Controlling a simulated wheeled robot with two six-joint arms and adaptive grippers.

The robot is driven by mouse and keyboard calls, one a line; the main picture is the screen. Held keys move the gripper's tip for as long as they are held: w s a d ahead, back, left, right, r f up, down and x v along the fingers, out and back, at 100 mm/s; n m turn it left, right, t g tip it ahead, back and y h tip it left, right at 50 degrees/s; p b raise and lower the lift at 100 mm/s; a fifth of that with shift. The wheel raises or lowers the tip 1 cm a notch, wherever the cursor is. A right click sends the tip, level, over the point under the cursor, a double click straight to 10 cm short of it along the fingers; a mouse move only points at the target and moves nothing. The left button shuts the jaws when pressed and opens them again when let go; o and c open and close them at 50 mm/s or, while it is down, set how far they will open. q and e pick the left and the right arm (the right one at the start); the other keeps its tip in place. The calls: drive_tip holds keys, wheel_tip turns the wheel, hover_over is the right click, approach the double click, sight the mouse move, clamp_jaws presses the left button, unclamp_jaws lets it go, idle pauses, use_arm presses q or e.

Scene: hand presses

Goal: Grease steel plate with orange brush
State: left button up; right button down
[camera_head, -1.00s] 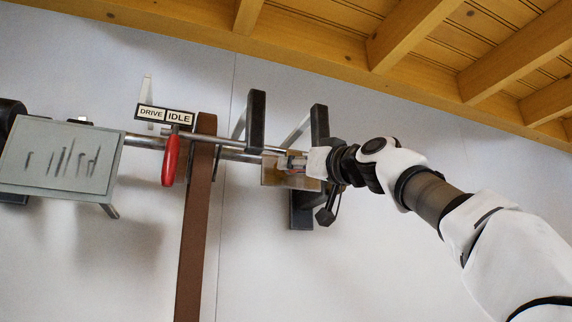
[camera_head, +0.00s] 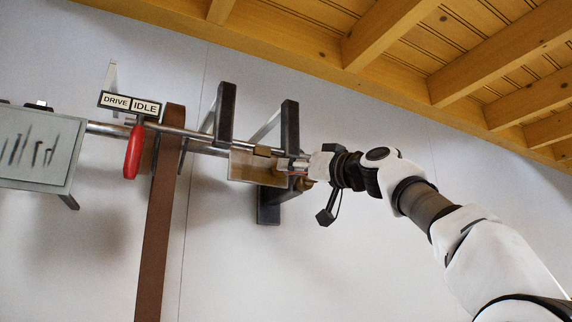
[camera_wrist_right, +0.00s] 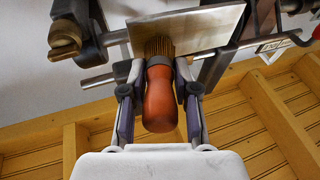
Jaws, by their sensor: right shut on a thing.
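My right gripper (camera_head: 296,164) is shut on the orange brush (camera_wrist_right: 160,95), with one finger on each side of it in the right wrist view. The brush's brown bristles point away from the gripper and overlap the steel plate (camera_wrist_right: 205,30); I cannot tell whether they touch it. In the head view the plate (camera_head: 248,166) is a flat, upright-looking panel just left of the gripper, below a steel shaft. The brush is mostly hidden by the gripper there. My left gripper is not in view.
Dark brackets (camera_head: 290,125) on the wall carry the shaft (camera_head: 190,142). A brown belt (camera_head: 160,215), a red handle (camera_head: 133,152) and a DRIVE/IDLE sign (camera_head: 130,104) are left of the plate. A grey box (camera_head: 35,150) is farther left. Wooden beams (camera_head: 390,40) run overhead.

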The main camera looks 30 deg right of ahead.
sight(274, 163)
drive_tip(key=shift+a, duration=0.45)
drive_tip(key=a, duration=0.3)
drive_tip(key=shift+s+a+b, duration=0.1)
drive_tip(key=shift+a+b, duration=0.25)
drive_tip(key=shift+a, duration=3.35)
drive_tip(key=s+b, duration=0.3)
drive_tip(key=s, duration=0.3)
drive_tip(key=shift+s+d, duration=0.15)
drive_tip(key=shift+d, duration=0.1)
